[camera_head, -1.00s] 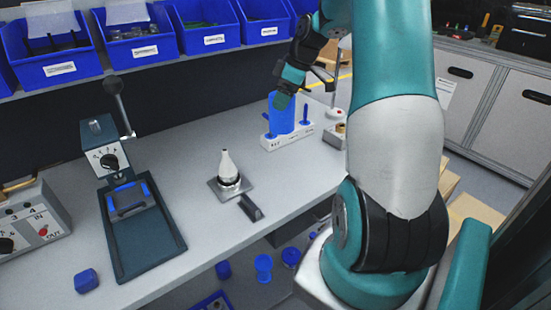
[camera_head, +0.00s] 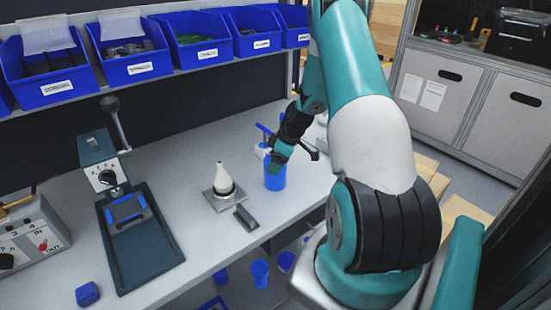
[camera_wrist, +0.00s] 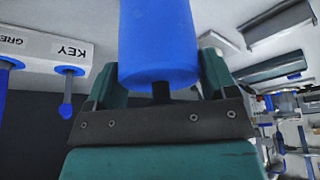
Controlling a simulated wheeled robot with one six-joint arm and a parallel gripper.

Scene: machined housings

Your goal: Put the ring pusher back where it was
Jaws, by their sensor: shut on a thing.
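The ring pusher, a blue cylinder (camera_head: 275,178), is in my gripper (camera_head: 279,158), in front of the white rack in the head view. In the wrist view the blue cylinder (camera_wrist: 158,45) stands between the two green jaws of my gripper (camera_wrist: 158,85), which are shut on it. The white rack (camera_head: 262,152) is partly hidden behind my gripper and the cylinder. In the wrist view the rack (camera_wrist: 40,48) shows a KEY label and blue-handled tools. I cannot tell whether the cylinder's lower end touches the bench.
A white cone on a square metal plate (camera_head: 211,197) stands left of my gripper, with a small dark block (camera_head: 246,218) beside it. A lever press (camera_head: 132,228) is further left. Blue bins (camera_head: 133,43) line the shelf above. The bench between plate and rack is clear.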

